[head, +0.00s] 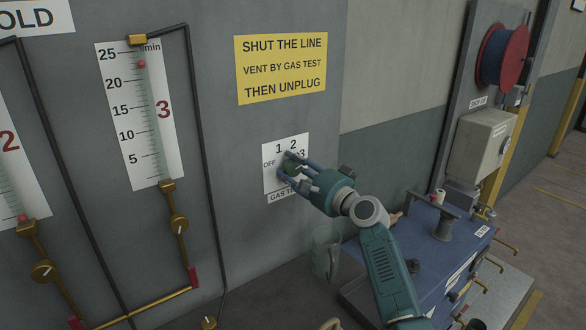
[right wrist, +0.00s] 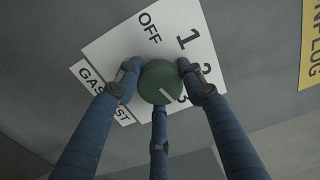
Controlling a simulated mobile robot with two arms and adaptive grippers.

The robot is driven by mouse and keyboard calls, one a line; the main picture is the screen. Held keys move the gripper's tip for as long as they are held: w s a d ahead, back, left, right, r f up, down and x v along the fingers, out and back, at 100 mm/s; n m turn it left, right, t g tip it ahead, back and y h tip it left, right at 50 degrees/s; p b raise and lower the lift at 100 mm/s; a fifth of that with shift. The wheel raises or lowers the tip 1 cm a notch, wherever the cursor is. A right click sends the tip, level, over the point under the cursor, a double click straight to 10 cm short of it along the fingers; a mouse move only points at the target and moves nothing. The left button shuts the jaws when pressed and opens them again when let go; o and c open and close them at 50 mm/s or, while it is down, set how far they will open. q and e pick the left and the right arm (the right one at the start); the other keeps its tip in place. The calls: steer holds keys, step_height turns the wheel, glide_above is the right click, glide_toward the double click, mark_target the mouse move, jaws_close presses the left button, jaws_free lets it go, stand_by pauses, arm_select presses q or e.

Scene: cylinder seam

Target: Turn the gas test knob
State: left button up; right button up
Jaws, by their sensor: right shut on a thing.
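The gas test knob (right wrist: 160,80) is round and dark green, on a white plate (right wrist: 112,45) marked OFF, 1, 2 and 3. A short white line on the knob's face points to the lower right in the right wrist view, roughly toward the 3 side. My right gripper (head: 289,167) has its three blue fingers around the knob and is shut on it; in the wrist view its fingertips (right wrist: 158,88) sit against the knob's rim. In the head view, the fingers mostly hide the knob. My left gripper is not in view.
A yellow sign (head: 281,68) above reads to shut the line, vent by gas test, then unplug. Flow meter 3 (head: 140,115) at left has its red ball near the top; meter 2 (head: 12,160) has its ball low. A blue cart (head: 440,255) stands at right, below a grey box (head: 482,143).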

steer(key=o, duration=1.1)
steer(key=shift+w+d+r, duration=0.2)
steer(key=shift+d+r, duration=0.1)
steer(key=shift+r, duration=0.1)
steer(key=shift+c, duration=0.2)
steer(key=shift+o, duration=0.4)
steer(key=shift+w+f, duration=0.1)
steer(key=shift+f, duration=0.15)
steer(key=shift+s+d, duration=0.15)
steer(key=shift+s, duration=0.25)
steer(key=v, duration=1.1)
steer(key=shift+d, duration=0.25)
